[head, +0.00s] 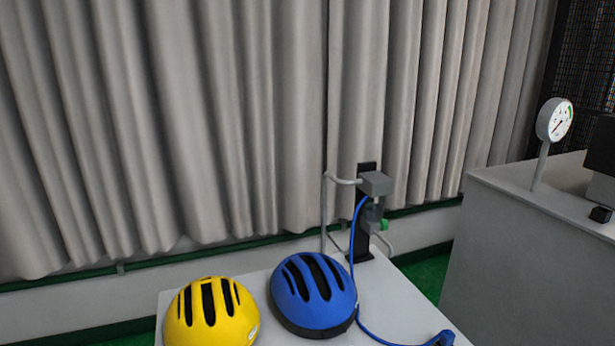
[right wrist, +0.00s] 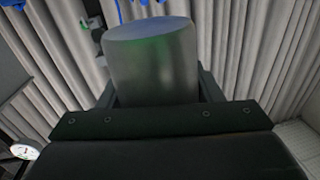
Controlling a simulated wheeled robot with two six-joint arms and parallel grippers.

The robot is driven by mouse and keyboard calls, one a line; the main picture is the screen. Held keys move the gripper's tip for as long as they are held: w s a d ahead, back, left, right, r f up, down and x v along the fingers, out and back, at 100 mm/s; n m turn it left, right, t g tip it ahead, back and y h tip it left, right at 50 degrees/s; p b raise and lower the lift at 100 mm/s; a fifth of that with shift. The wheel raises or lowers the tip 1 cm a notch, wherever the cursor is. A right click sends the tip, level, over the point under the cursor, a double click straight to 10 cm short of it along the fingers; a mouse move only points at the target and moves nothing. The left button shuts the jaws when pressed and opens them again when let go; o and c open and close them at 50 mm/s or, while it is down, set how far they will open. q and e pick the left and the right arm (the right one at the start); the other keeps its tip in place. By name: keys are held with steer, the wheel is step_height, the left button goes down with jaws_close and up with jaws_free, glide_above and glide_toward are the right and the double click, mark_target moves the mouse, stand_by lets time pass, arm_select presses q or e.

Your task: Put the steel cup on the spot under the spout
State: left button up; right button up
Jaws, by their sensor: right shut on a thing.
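The steel cup (right wrist: 150,65) fills the upper middle of the right wrist view, a dull grey cylinder with a faint green reflection and a bluish end. My right gripper (right wrist: 155,95) is shut on it, with a dark finger at each side. In the head view a stand (head: 366,215) with a grey head (head: 375,184) and a green knob (head: 384,224) is at the back of the white table. I cannot make out which part is the spout, and no marked spot shows. Neither gripper is in the head view.
A yellow helmet (head: 211,312) and a blue helmet (head: 313,295) sit on the white table (head: 400,297). A blue hose (head: 352,250) runs from the stand down to the table's front right. A grey cabinet (head: 530,245) with a round gauge (head: 555,119) stands at right. Curtains hang behind.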

steer(key=shift+w, duration=0.1)
steer(key=shift+w+a, duration=0.1)
steer(key=shift+w, duration=0.2)
steer(key=w+a+y, duration=0.1)
steer(key=w+a, duration=0.4)
steer(key=w, duration=0.6)
steer(key=shift+a+f+n+g, duration=0.25)
steer(key=shift+n+g, duration=0.15)
steer(key=shift+w, duration=0.1)
steer(key=shift+f+b, duration=1.15)
steer(key=shift+f, duration=3.7)
